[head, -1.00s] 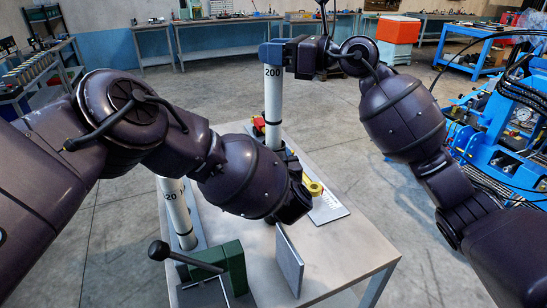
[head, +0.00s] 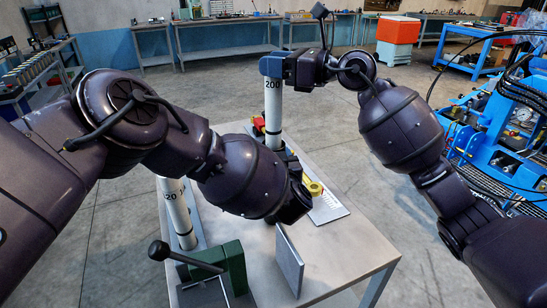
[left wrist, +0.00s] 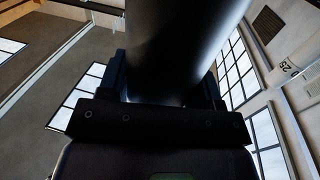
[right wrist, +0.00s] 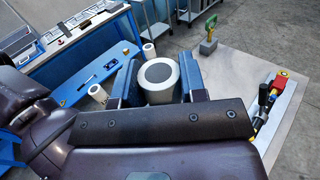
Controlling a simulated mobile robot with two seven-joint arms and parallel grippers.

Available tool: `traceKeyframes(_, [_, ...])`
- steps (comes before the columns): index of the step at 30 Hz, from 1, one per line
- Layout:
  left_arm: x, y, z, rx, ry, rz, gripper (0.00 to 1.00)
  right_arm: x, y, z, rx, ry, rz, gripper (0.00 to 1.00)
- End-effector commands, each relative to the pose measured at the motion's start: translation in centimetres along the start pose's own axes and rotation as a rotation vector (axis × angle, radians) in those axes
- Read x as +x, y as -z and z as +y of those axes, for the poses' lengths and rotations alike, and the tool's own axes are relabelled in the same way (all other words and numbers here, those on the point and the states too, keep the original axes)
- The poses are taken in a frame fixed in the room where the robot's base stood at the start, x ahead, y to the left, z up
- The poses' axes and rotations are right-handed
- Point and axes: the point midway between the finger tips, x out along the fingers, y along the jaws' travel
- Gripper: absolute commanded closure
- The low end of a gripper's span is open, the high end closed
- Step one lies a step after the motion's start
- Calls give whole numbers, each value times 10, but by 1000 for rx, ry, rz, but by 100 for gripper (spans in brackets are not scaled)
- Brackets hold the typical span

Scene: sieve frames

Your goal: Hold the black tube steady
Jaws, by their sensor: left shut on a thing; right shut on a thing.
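The black tube (left wrist: 185,45) fills the upper middle of the left wrist view, between the fingers of my left gripper (left wrist: 165,85), which is shut on it. The head view does not clearly show this tube or the left fingertips; my left arm blocks that area. My right gripper (head: 272,66) is shut near the top of a white tube marked 200 (head: 273,112), which is upright above the far part of the table. The right wrist view shows this tube's round end with a grey centre (right wrist: 160,76) between the fingers. Its lower end is partly hidden.
The table (head: 345,255) has clear room at its front right. A second white tube (head: 178,215) stands at its left, near a green block with a black-knobbed lever (head: 232,265). An upright grey plate (head: 289,262) stands nearby. Blue machinery (head: 510,115) is at the right.

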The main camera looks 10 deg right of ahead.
Motion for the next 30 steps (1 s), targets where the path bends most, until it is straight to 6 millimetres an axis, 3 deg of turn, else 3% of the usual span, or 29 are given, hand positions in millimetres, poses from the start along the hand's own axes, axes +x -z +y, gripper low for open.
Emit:
traceKeyframes(2, [0, 0, 0, 0, 0, 0, 98, 0, 0, 0, 0, 0, -1, 100])
traceKeyframes(3, [0, 0, 0, 0, 0, 0, 98, 0, 0, 0, 0, 0, -1, 60])
traceKeyframes(9, [0, 0, 0, 0, 0, 0, 98, 0, 0, 0, 0, 0, -1, 32])
traceKeyframes(20, [0, 0, 0, 0, 0, 0, 98, -5, 0, -1, 0, 1, 1, 32])
traceKeyframes(30, [0, 0, 0, 0, 0, 0, 98, -62, 1, -1, -1, 3, 2, 32])
